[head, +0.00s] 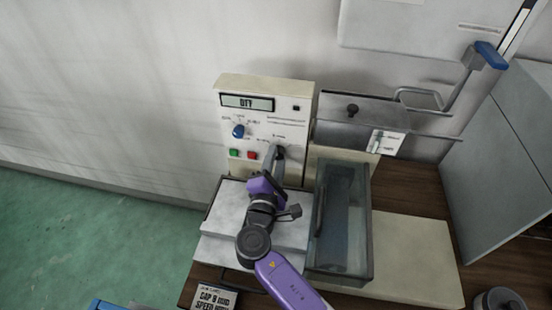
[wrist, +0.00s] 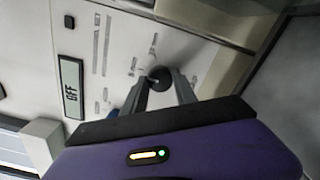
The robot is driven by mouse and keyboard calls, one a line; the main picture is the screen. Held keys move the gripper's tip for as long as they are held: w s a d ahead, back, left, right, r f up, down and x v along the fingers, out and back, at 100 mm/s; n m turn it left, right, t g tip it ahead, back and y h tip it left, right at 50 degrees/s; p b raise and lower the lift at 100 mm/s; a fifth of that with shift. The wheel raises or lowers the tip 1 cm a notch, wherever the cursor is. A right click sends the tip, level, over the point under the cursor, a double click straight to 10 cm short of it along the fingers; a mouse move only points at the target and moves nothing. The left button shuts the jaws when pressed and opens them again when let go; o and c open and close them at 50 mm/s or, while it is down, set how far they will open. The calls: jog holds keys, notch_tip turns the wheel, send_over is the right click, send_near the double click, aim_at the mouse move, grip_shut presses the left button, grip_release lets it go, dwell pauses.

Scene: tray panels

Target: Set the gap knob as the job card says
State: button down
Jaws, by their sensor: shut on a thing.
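The cream control panel (head: 268,113) stands upright against the wall. Its display (head: 247,102) reads OFF; it also shows in the wrist view (wrist: 71,87). My gripper (head: 279,153) reaches the panel's lower right and is shut on a dark round knob (wrist: 160,77), which lies between the fingertips in the wrist view (wrist: 161,82). Small marks surround this knob, but its label and pointer are too blurred to read.
A blue knob (head: 238,131) sits left on the panel, above a green button (head: 233,154) and a red button (head: 252,155). A clear-walled tank (head: 357,268) stands right of my arm. A blue-handled lever (head: 489,55) is at upper right.

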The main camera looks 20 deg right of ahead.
dwell(0.3)
jog(key=c, duration=1)
grip_release()
jog(key=shift+o, duration=0.2)
jog(key=shift+s, duration=0.1)
jog(key=b+v, duration=0.1)
jog(key=v, duration=0.6)
jog(key=shift+s+a, duration=0.25)
jog(key=shift+s, duration=0.05)
jog(key=shift+w, duration=0.1)
